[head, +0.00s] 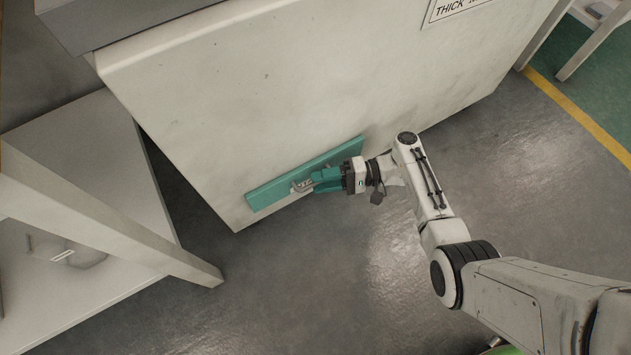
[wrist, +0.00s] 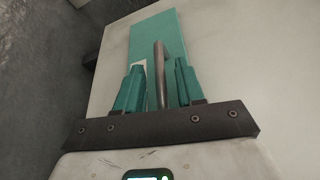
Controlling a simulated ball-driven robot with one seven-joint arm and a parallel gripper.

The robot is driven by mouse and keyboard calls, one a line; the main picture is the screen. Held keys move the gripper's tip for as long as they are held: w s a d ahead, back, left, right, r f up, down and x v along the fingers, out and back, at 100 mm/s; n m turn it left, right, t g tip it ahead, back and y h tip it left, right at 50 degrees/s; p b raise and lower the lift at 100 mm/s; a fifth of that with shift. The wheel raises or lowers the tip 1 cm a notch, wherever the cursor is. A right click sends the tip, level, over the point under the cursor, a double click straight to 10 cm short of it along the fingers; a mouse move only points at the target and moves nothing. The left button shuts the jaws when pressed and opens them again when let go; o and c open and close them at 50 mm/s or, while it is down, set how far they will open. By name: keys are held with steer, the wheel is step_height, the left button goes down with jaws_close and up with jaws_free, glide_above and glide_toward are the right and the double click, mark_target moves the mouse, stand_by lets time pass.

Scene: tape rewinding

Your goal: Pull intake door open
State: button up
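The intake door is a teal rectangular panel (head: 268,194) low on the front of a large pale cabinet; it lies flush or nearly so. It also shows in the wrist view (wrist: 135,45). A curved metal handle (head: 301,186) sits on it, seen in the wrist view (wrist: 160,70) as a bar. My gripper (head: 318,182) reaches the handle from the right. In the wrist view, its two teal fingers (wrist: 158,75) stand apart on either side of the handle, with small gaps visible. Whether the fingertips touch the panel cannot be told.
The pale cabinet (head: 250,90) fills the upper middle. A white table or frame (head: 110,225) stands close at the left. The grey floor (head: 330,270) in front of the cabinet is clear. A yellow line (head: 580,115) and another white table (head: 595,45) are at the right.

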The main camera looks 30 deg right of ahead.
steer(key=shift+x, duration=1.05)
jaws_close()
